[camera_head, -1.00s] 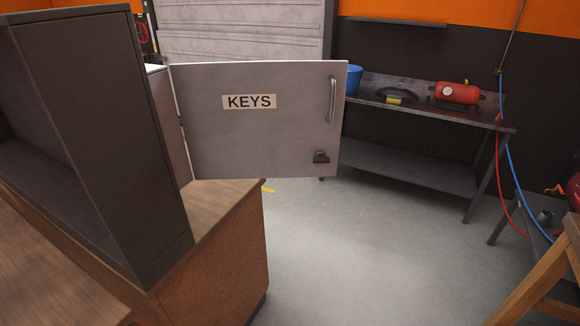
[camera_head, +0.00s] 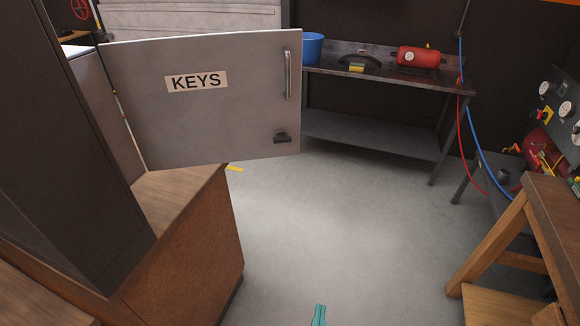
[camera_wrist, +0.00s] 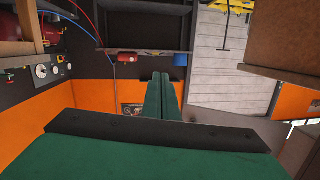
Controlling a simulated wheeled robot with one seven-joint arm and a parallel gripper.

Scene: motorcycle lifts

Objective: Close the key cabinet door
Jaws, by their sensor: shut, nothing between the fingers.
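The key cabinet door (camera_head: 215,120) is a light grey panel with a KEYS label, a vertical handle (camera_head: 288,75) and a dark lock near its lower right. It stands swung wide open, its hinge side at the left on the key cabinet (camera_head: 108,110). The cabinet's inside is hidden. My gripper (camera_head: 319,312) shows as a green tip at the bottom edge of the head view, below and right of the door and apart from it. In the wrist view my green fingers (camera_wrist: 161,97) are together with nothing between them.
The cabinet stands on a wooden counter (camera_head: 185,195), next to a tall dark cabinet (camera_head: 60,150). A metal workbench (camera_head: 390,85) with a blue bucket (camera_head: 312,48) and red tank (camera_head: 419,56) is behind. A wooden stand (camera_head: 495,245) is at right. Grey floor between is clear.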

